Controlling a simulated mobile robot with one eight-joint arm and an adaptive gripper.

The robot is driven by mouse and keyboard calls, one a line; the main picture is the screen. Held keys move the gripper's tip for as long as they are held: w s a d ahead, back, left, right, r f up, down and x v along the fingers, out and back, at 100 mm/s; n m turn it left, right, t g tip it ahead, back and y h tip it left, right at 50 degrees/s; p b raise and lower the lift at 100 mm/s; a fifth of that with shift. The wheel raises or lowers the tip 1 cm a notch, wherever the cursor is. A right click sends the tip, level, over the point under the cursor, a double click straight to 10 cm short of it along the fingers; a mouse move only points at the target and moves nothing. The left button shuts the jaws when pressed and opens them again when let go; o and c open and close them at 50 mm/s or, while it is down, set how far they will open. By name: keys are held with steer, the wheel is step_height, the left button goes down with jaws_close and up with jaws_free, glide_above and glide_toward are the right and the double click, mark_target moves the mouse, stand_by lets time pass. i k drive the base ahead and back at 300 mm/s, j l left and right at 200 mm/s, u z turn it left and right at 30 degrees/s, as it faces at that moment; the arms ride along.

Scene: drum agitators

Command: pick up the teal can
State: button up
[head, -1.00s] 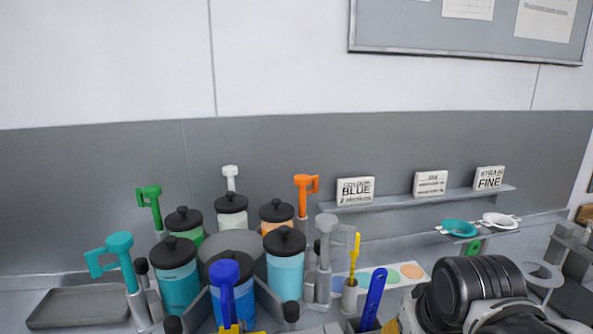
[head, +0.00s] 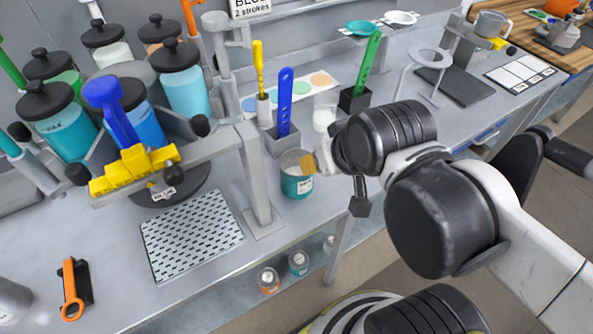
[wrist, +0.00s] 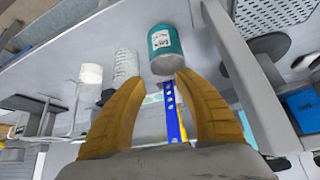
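The teal can (head: 297,187), with a white label and a pale top, stands upright on the grey bench beside the metal post. In the wrist view the teal can (wrist: 167,42) shows just beyond the fingertips, roughly ahead of the right one. My gripper (head: 311,162) is at the can's right side in the head view, one tan fingertip overlapping its upper edge. In the wrist view my gripper (wrist: 160,77) has its two tan fingers apart with nothing held between them. I cannot tell whether a finger touches the can.
A grey holder (head: 284,141) with a blue stick stands just behind the can, and a white cup (head: 324,118) is behind right. The metal post (head: 254,180) rises close at left. A perforated mat (head: 192,235) lies left. Small cans (head: 298,263) sit on a lower shelf.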

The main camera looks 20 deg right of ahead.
mark_target(294, 184)
steer(key=k+j+z, duration=0.15)
steer(key=k+z, duration=0.25)
steer(key=k, duration=0.15)
steer(key=k+z, duration=0.35)
steer(key=k, duration=0.2)
